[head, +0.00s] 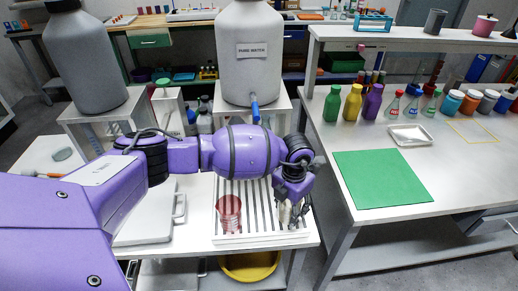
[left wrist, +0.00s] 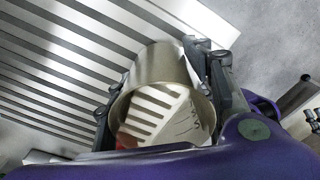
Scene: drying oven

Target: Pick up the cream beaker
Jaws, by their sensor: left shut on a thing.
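The cream beaker (left wrist: 158,66) stands between the two fingers of my left gripper (left wrist: 162,92) in the left wrist view, with its open mouth facing the camera. In the head view my left gripper (head: 291,218) points down over the right part of the slatted drain rack (head: 222,238). The cream beaker (head: 284,213) shows only partly there, behind the fingers. The gripper is shut on it. I cannot tell whether the beaker touches the rack. My right gripper is not in view.
A red beaker (head: 229,215) stands on the rack to the left of the gripper. A large purified-water tank (head: 248,62) with a blue tap stands behind. On the right table are a green mat (head: 382,179), a white tray (head: 410,135) and several bottles. A yellow basin (head: 250,266) sits below.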

